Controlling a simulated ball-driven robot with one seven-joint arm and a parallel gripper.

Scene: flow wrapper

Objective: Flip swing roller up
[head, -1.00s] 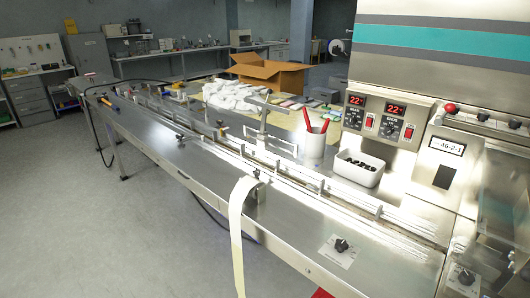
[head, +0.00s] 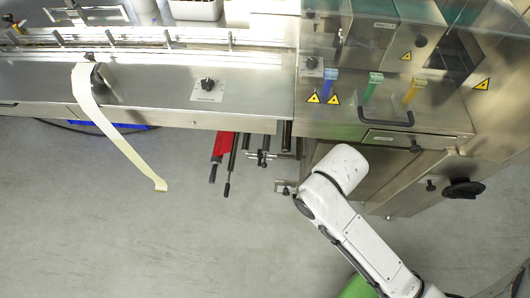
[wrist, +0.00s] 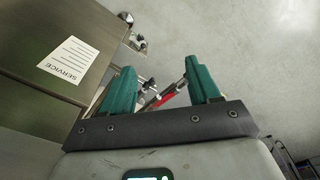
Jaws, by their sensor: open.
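Under the machine's front edge in the head view, several dark rods or rollers (head: 232,165) stick out beside a red part (head: 222,147). A bracket with a short cross-piece (head: 263,152) hangs next to them. I cannot tell for sure which is the swing roller. In the wrist view my gripper (wrist: 162,82) has two green fingers, spread apart with nothing held. Metal rods and a red part (wrist: 168,95) show beyond and between the fingers, apart from them. In the head view my white arm reaches in below the machine, and the gripper itself is hidden.
A grey cabinet face with a SERVICE label (wrist: 68,62) is close at the left of the wrist view. A pale strip (head: 112,130) hangs from the table. A black handwheel (head: 463,188) juts out at right. The floor (head: 130,240) in front is clear.

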